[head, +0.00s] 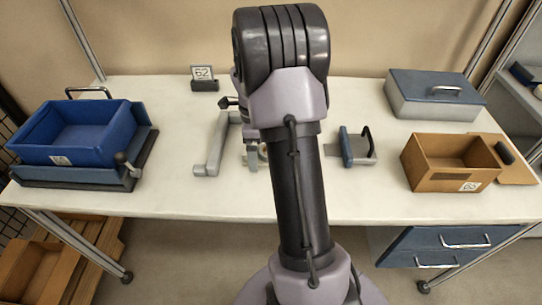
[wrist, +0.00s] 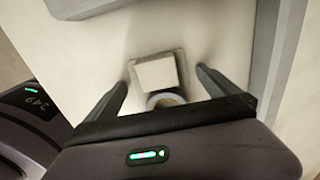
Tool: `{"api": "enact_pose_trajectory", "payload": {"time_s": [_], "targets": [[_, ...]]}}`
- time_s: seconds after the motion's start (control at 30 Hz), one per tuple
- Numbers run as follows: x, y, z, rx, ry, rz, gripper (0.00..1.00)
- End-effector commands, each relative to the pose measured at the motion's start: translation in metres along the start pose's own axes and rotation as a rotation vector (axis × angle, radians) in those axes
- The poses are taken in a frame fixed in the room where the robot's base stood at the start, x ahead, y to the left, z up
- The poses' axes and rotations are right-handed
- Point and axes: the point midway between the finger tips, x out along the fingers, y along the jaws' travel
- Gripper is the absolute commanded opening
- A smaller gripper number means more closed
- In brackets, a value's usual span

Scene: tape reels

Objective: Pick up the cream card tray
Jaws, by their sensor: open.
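A small cream card tray (wrist: 181,62) with a pale square top or card inside shows in the wrist view, lying on the white table. A round tan and grey thing (wrist: 165,100) sits at its near edge, partly hidden by my gripper's dark body. My gripper (wrist: 161,79) is open and empty, with one finger on each side of the tray. I see gaps between both fingers and the tray; I cannot tell how high the fingers are above the table. In the head view my arm hides most of the tray and the gripper.
A grey angled frame (head: 213,150) stands left of my gripper. A blue bin (head: 85,150) is at the far left, a brown box (head: 425,178) and a grey lidded case (head: 430,105) at the right. A blue-ended holder (head: 346,147) stands right of my arm. The front table edge is clear.

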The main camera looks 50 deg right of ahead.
Motion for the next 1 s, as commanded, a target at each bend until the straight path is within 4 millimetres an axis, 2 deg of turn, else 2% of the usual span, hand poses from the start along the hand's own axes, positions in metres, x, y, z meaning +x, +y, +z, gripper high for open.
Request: {"api": "enact_pose_trajectory", "payload": {"time_s": [0.03,0.3,0.4,0.67,1.0], "targets": [[-0.001,0.000,0.000,0.000,0.000,0.000,0.96],[-0.001,0.000,0.000,-0.001,0.000,0.000,0.43],[-0.001,0.000,0.000,-0.001,0.000,-0.001,0.27],[-0.003,0.000,0.000,-0.001,0.000,-0.001,0.27],[-0.033,0.000,0.000,-0.001,-0.001,-0.002,0.27]]}}
